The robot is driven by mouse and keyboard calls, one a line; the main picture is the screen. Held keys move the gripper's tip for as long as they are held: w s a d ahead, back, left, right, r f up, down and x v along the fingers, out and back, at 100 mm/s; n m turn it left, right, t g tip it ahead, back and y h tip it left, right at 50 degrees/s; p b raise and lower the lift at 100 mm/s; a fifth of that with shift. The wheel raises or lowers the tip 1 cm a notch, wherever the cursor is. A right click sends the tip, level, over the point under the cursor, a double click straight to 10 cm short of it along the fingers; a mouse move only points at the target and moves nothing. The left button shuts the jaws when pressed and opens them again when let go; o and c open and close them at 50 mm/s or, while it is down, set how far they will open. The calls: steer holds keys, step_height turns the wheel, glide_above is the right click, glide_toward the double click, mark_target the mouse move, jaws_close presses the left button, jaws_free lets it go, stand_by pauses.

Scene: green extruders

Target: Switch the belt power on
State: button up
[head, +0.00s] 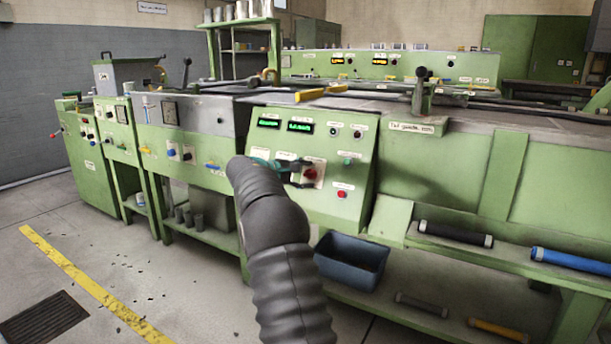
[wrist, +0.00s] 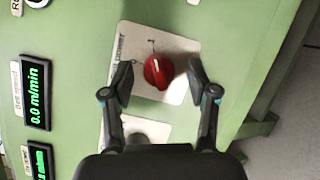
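A red rotary knob (wrist: 157,72) sits on a white plate (wrist: 150,40) on the green control panel. The plate has a "1" mark beside the knob and lettering that is partly covered. My gripper (wrist: 159,78) is open, with one finger on each side of the knob and a gap visible at both. In the head view, my gripper (head: 290,170) is at the panel, just left of the red knob (head: 311,173), which it partly covers. The belt speed display (wrist: 37,94) reads 0.0 m/min.
A blue bin (head: 350,262) stands on the shelf beneath. Yellow-handled tools (head: 318,93) lie on top of the machine.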

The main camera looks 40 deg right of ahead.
steer(key=shift+a, duration=0.15)
steer(key=v, duration=1.2)
steer(key=s+a+f+y, duration=0.2)
steer(key=a+f+y, duration=0.15)
steer(key=f, duration=0.75)
steer(key=s+a+f+m+y, duration=0.1)
steer(key=s+a+f+y, duration=0.25)
steer(key=s+a, duration=0.25)
steer(key=s+a+r+m+t+y+p, duration=0.1)
steer(key=s+a+r+t+y, duration=0.1)
steer(key=s+a, duration=0.5)
steer(key=s+a+r+m+t+y+p, duration=0.1)
steer(key=s+a, duration=0.6)
steer(key=s, duration=0.8)
steer(key=s+a+r+m+t+y+p, duration=0.1)
steer(key=s+a+r+m+t+y, duration=0.1)
steer(key=s+a, duration=0.5)
steer(key=shift+s+r+t+y+p, duration=0.4)
steer(key=shift+s+r+y, duration=0.75)
steer(key=shift+s, duration=1.2)
